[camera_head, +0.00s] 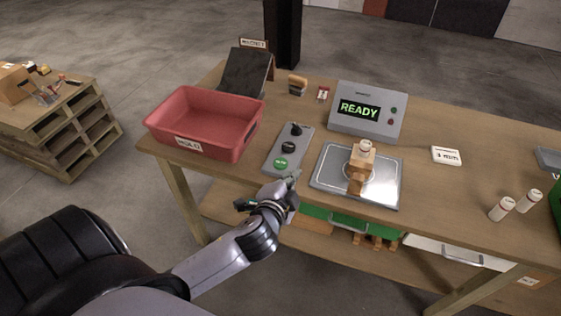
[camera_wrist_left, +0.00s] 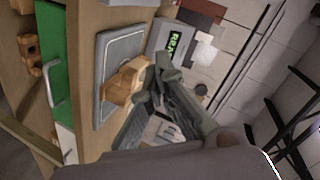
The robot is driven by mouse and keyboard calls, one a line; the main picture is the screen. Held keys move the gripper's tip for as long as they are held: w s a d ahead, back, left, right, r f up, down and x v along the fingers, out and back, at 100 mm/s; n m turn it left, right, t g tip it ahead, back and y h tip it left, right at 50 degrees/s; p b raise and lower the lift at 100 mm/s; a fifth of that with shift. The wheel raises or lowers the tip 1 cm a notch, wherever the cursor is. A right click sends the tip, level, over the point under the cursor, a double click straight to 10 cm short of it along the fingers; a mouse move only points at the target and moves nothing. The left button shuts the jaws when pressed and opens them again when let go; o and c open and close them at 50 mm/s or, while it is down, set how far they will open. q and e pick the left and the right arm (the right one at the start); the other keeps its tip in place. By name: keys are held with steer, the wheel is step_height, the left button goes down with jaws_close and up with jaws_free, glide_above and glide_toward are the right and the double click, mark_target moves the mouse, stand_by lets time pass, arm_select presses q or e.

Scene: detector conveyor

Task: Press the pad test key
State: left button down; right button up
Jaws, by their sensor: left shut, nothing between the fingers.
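A grey key panel (camera_head: 272,158) lies on the workbench. It has a green button (camera_head: 281,163) at its near end, a black button (camera_head: 288,147) in the middle and a black knob (camera_head: 296,129) at the far end. Their labels are too small to read. My left gripper (camera_head: 293,178) is shut and empty, just beside the panel's near right corner, close to the green button. I cannot tell whether it touches anything. Its fingers also show in the left wrist view (camera_wrist_left: 158,72). My right gripper is not in view.
A metal plate (camera_head: 326,178) bearing a wooden piece (camera_head: 357,178) lies right of the panel. A grey display box (camera_head: 390,129) reads READY. A red bin (camera_head: 205,145) stands left. White bottles (camera_head: 502,208) and a "1 mm" block (camera_head: 446,155) lie right.

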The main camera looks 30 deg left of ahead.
arm_select(q)
steer(key=w+d+r+m+t+h, duration=0.2)
steer(key=w+d+r+m+h, duration=0.4)
steer(key=m, duration=0.6)
steer(key=w+d+r+m+t+h, duration=0.1)
steer(key=d+r+m+h, duration=0.5)
steer(key=m, duration=0.6)
steer(key=w+a+f+m+g+y, duration=0.35)
steer(key=a+f+m+g, duration=0.35)
steer(key=a+f+m, duration=0.4)
steer(key=w+a+m+y, duration=0.1)
steer(key=a+m+y, duration=0.1)
steer(key=a, duration=1)
steer(key=shift+w+m+g+y, duration=0.25)
steer(key=shift+m+g+y, duration=0.15)
steer(key=shift+y, duration=0.35)
steer(key=shift+d+f, duration=0.1)
steer(key=shift+f, duration=0.05)
